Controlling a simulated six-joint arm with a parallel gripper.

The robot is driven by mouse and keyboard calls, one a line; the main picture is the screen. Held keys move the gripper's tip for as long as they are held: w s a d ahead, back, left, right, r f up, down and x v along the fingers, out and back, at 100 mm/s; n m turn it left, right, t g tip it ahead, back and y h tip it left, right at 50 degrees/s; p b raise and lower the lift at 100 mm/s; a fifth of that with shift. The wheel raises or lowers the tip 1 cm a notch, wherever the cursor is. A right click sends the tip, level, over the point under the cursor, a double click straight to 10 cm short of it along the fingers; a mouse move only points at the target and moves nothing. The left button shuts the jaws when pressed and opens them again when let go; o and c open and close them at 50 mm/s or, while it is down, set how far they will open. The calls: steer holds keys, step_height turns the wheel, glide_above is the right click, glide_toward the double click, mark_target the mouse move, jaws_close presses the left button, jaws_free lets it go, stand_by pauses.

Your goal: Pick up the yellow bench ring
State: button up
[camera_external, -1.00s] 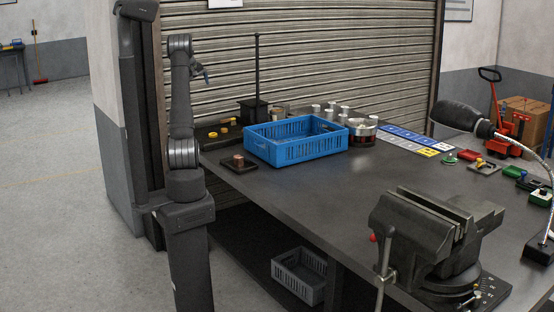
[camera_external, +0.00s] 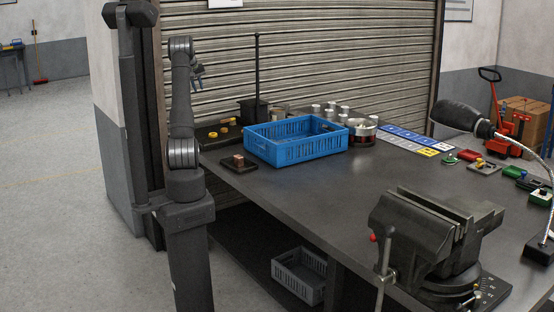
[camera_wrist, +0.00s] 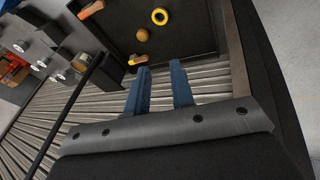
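The yellow bench ring (camera_wrist: 160,23) lies on the dark tray near the top of the wrist view, beyond my fingertips and between them sideways. Several small yellow pieces show on the tray in the external view, too small to tell which is the ring. My gripper (camera_wrist: 160,68) has two blue fingers spread apart with nothing between them. In the external view my gripper (camera_external: 197,75) is up in the air in front of the shutter, above and left of the tray.
A round yellow-brown piece (camera_wrist: 143,35) and an orange-yellow piece (camera_wrist: 138,60) lie near the ring; another orange piece (camera_wrist: 91,9) is farther left. A thin dark post (camera_external: 257,65) stands behind the blue crate (camera_external: 300,150). A wooden block (camera_external: 238,160) sits in front.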

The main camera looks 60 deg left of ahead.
steer(key=w+a+f+m+g+h, duration=0.1)
steer(key=w+a+f+m, duration=0.3)
steer(key=m, duration=0.9)
steer(key=m+g+h, duration=0.1)
steer(key=m+g, duration=0.2)
steer(key=m, duration=1.5)
glide_above(210, 134)
step_height(210, 134, down, 7)
steer(key=f, duration=1.7)
steer(key=shift+d, duration=0.35)
jaws_close()
